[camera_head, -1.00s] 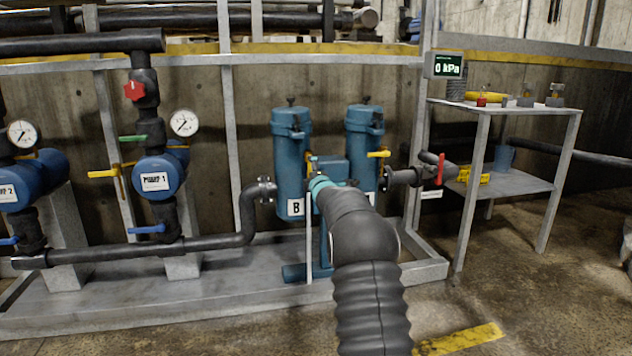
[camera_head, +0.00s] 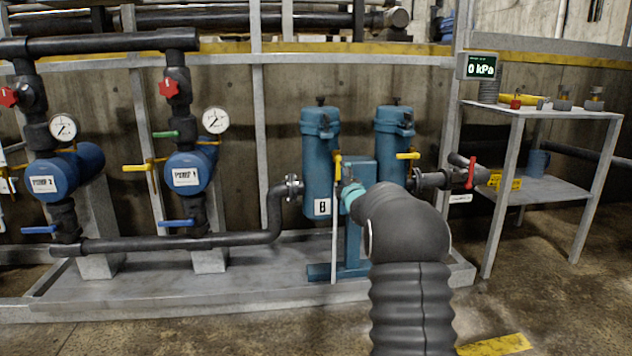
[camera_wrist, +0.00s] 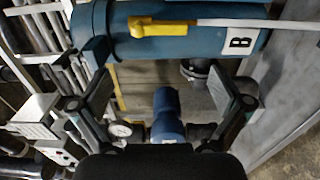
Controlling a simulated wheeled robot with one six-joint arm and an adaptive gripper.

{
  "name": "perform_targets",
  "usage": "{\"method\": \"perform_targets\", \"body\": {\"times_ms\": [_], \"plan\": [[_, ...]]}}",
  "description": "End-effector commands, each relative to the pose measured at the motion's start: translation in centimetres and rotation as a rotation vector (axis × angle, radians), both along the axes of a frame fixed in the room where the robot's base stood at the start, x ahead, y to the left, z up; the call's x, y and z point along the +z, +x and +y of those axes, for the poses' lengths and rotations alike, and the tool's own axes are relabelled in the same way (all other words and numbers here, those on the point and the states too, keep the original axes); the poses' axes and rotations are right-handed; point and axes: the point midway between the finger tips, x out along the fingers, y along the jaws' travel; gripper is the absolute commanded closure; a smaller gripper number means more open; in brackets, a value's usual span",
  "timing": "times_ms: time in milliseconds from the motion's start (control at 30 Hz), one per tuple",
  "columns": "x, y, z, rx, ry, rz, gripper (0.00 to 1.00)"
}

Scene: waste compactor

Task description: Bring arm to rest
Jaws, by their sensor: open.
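My arm (camera_head: 410,230) rises from the bottom of the head view and bends towards the blue filter housings. Its teal wrist end (camera_head: 352,195) shows in front of them; the fingers are hidden or too small to tell there. In the wrist view my gripper (camera_wrist: 163,92) is open, its two dark fingers wide apart with nothing held between them. Beyond the fingers, the blue housing marked B (camera_wrist: 200,38) crosses the top of the wrist view, with a yellow handle (camera_wrist: 160,28) on it. Whether the gripper touches anything cannot be told.
Pump 1 (camera_head: 188,172) and pump 2 (camera_head: 50,178) stand left with gauges and valve handles. A red-handled valve (camera_head: 471,173) is right of the housings. A display (camera_head: 482,67) reads 0 kPa. A metal shelf (camera_head: 540,112) holds small items. Open floor lies at front left.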

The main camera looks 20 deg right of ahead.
Motion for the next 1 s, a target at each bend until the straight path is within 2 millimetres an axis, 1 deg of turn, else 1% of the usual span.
{"method": "perform_targets", "body": {"times_ms": [167,267,333,367,400,467,500,533,567,600,667,733,767,800,867,900,967,1000], "plan": [[0.0,0.0,0.0,0.0,0.018,-0.004,0.0],[-0.8,-0.1,-0.3,-0.014,0.096,0.016,0.0],[-2.4,-0.3,-0.8,-0.047,0.2,0.059,0.0],[-3.8,-0.6,-1.0,-0.068,0.257,0.09,0.0],[-5.7,-1.2,-1.2,-0.096,0.325,0.132,0.0],[-8.3,-2.1,-1.4,-0.14,0.417,0.189,0.0],[-9.9,-2.8,-1.4,-0.17,0.474,0.225,0.0],[-11.0,-3.6,-1.4,-0.196,0.519,0.252,0.0],[-11.9,-4.4,-1.3,-0.224,0.566,0.279,0.0],[-13.1,-5.7,-1.2,-0.264,0.63,0.315,0.0],[-14.2,-7.9,-0.5,-0.328,0.726,0.366,0.0],[-14.9,-10.8,0.7,-0.404,0.835,0.42,0.0],[-15.1,-12.1,1.3,-0.436,0.877,0.442,0.0],[-15.2,-13.8,2.2,-0.479,0.931,0.468,0.0],[-15.0,-16.4,3.7,-0.539,1.005,0.503,0.0],[-14.7,-18.2,4.7,-0.579,1.051,0.525,0.0],[-14.2,-21.0,6.4,-0.638,1.115,0.556,0.0],[-13.8,-22.8,7.5,-0.677,1.156,0.574,0.0]]}}
